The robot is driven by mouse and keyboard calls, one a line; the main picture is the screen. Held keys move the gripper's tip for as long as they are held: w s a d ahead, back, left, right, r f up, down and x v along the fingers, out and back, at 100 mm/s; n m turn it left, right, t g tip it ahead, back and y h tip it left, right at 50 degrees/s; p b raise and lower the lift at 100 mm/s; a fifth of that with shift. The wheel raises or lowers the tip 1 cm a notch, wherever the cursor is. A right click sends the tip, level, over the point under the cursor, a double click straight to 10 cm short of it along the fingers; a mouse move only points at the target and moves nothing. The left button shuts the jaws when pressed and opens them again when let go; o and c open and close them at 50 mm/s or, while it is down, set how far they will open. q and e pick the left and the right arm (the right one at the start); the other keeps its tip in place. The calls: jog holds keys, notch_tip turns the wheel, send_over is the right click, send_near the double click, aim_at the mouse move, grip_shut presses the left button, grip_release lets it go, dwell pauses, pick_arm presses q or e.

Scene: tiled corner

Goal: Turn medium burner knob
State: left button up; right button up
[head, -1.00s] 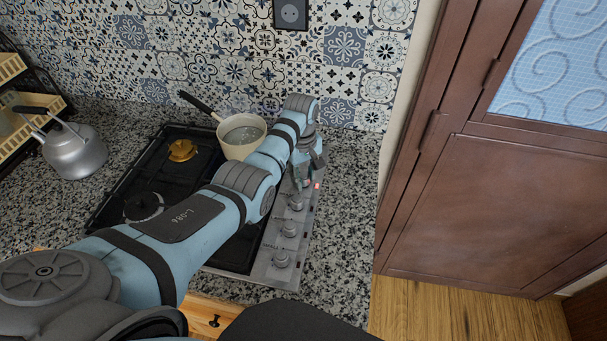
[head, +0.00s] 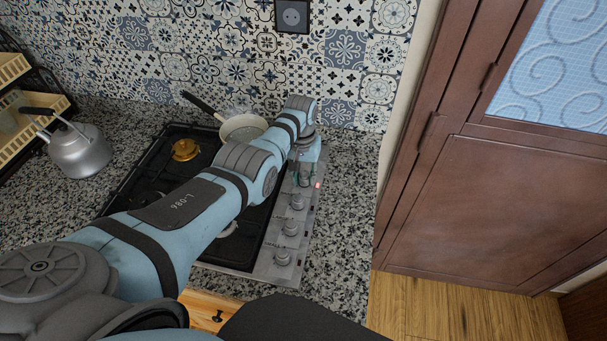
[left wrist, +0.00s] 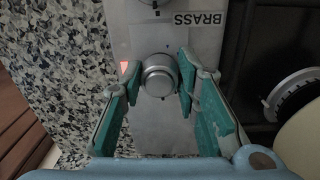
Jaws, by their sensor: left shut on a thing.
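My left gripper (head: 306,183) is at the farthest knob of the control strip (head: 273,270) on the right side of the stove. In the left wrist view, its green-padded fingers (left wrist: 160,78) are on either side of a round silver knob (left wrist: 158,72), shut on it. In the head view the gripper mostly hides this knob. Nearer along the strip are three more silver knobs, one close to the gripper (head: 297,202), one in the middle (head: 290,228) and one at the front (head: 283,258). Which knob is the medium burner's I cannot tell. My right gripper is not in view.
A pot (head: 230,130) with a dark handle stands on the back of the black stove (head: 150,170), partly behind my left arm. A kettle (head: 80,152) and a rack (head: 25,110) are at left. A small red light (head: 318,184) glows beside the gripper. Bare granite counter (head: 345,190) lies right.

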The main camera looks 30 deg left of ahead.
aim_at(302, 175)
pick_arm(q)
jog(key=shift+m, duration=0.8)
jog(key=o, duration=0.9)
jog(key=shift+f, duration=0.1)
jog(key=shift+c, duration=0.2)
jog(key=o, duration=0.3)
jog(key=shift+w, duration=0.1)
notch_tip(302, 175, up, 12)
jog(key=shift+a, duration=0.25)
